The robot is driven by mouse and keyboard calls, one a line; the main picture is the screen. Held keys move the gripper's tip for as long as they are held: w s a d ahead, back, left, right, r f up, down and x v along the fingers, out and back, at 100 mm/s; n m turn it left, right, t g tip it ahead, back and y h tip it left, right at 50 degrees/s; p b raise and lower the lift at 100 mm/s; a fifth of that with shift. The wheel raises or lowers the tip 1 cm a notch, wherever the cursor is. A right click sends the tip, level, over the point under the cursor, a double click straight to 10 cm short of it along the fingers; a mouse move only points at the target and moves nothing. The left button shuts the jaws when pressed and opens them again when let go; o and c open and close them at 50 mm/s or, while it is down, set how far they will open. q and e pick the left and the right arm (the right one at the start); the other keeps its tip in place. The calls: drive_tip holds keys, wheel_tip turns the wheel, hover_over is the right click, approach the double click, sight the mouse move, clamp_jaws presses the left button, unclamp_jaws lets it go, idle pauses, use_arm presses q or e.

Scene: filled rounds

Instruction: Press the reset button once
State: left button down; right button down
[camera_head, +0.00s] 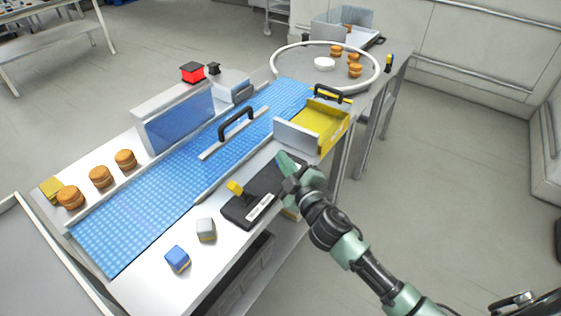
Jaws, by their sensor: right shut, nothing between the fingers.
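My right gripper (287,164) is shut and empty. It is over the far right end of a black control panel (262,190) on the near side of the table. I cannot tell whether the fingertips touch the panel. A red block-shaped piece (192,73) with a dark base stands at the far side of the conveyor. My left gripper is not in view.
A blue conveyor belt (150,215) with a black-handled bar runs along the table. A yellow tray (322,122) stands just beyond the gripper. A blue block (177,259) and a grey block (206,230) lie nearer. Several round buns sit along the far edge and on a round table.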

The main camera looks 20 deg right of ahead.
drive_tip(key=w+a+r+n+g+y, duration=0.25)
drive_tip(key=a+r+n+y, duration=0.3)
drive_tip(key=n, duration=0.45)
drive_tip(key=w+a+r+n+g+y, duration=0.1)
drive_tip(key=a+r+n+g+y, duration=0.4)
drive_tip(key=n, duration=0.4)
drive_tip(key=w+d+f+n+g+h, duration=0.1)
drive_tip(key=d+f+n+h, duration=0.1)
drive_tip(key=d, duration=0.4)
drive_tip(key=w+d+f+n+g+h, duration=0.2)
drive_tip(key=d+f+h, duration=0.1)
drive_tip(key=d, duration=0.4)
drive_tip(key=shift+w+n+h, duration=0.2)
drive_tip(key=shift+n+h, duration=0.2)
drive_tip(key=shift+h, duration=0.45)
drive_tip(key=shift+f+g, duration=0.1)
drive_tip(key=shift+g, duration=0.15)
wheel_tip(320, 180, down, 8)
drive_tip(key=b, duration=0.5)
drive_tip(key=shift+a, duration=0.1)
drive_tip(key=shift+f+b, duration=0.3)
drive_tip(key=shift+b, duration=0.15)
drive_tip(key=shift+f, duration=0.15)
